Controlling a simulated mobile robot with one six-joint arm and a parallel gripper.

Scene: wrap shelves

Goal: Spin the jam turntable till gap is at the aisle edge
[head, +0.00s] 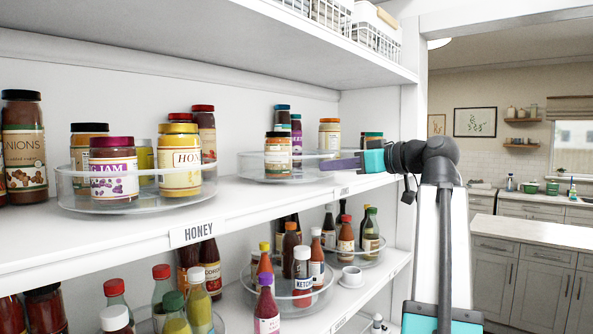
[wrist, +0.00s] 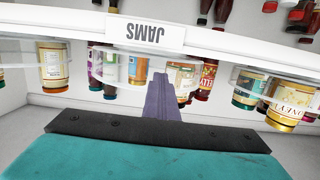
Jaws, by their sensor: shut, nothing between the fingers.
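The clear round turntable (head: 262,176) behind my gripper stands on the middle shelf. It holds several jars: a cream-labelled jar (head: 278,155) at its front left, taller dark jars behind it, and a yellow-labelled jar (head: 329,137) further right. A bare stretch shows between these groups. My gripper (head: 323,165) has its purple fingers shut and empty, at the turntable's front right side; contact with the rim cannot be told. In the wrist view the closed fingers (wrist: 161,77) point at the shelf edge below an inverted JAMS label (wrist: 149,34). My gripper hides part of the turntable's right side.
Another clear turntable (head: 125,206) with jam and honey jars stands to the left, above a HONEY label (head: 197,232). The lower shelf (head: 335,300) carries sauce bottles on turntables. A shelf with wire baskets is above. A kitchen opens at the right.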

